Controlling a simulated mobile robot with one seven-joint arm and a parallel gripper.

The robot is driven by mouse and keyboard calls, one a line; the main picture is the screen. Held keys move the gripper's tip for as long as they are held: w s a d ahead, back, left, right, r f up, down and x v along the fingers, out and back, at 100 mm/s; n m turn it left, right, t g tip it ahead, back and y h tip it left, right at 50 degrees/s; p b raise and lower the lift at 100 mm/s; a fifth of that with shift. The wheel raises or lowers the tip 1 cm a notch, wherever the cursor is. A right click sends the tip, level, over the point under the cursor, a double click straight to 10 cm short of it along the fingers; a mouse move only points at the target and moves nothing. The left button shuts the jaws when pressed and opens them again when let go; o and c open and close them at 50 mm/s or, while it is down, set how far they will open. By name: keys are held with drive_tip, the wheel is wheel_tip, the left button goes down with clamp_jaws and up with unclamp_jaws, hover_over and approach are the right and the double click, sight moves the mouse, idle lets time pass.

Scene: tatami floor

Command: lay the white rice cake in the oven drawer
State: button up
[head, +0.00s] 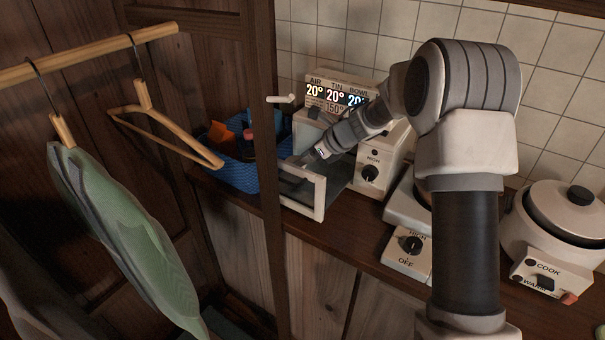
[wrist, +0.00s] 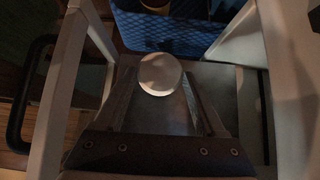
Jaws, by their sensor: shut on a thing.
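The white rice cake (wrist: 160,74) is a pale round disc in the wrist view, held at the tips of my gripper (wrist: 160,84). In the head view my gripper (head: 316,157) reaches down from the right over the open oven drawer (head: 320,194); the rice cake cannot be made out there. The drawer is pulled out of the small white oven (head: 378,172) with the HIGH dial. In the wrist view pale frame bars (wrist: 60,95) stand on both sides of my gripper. Whether the rice cake touches the drawer's floor I cannot tell.
A blue woven basket (head: 238,172) with several things stands left of the drawer. A dark wooden post (head: 265,120) rises near it. Hangers and a green garment (head: 130,235) hang at the left. A hot plate (head: 408,243) and a rice cooker (head: 560,222) stand at the right.

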drive_tip(key=shift+f+b, duration=0.3)
drive_tip(key=shift+f, duration=1.65)
drive_tip(key=shift+f, duration=0.2)
drive_tip(key=o, duration=1.5)
drive_tip(key=shift+c, duration=0.2)
drive_tip(key=shift+r, duration=0.15)
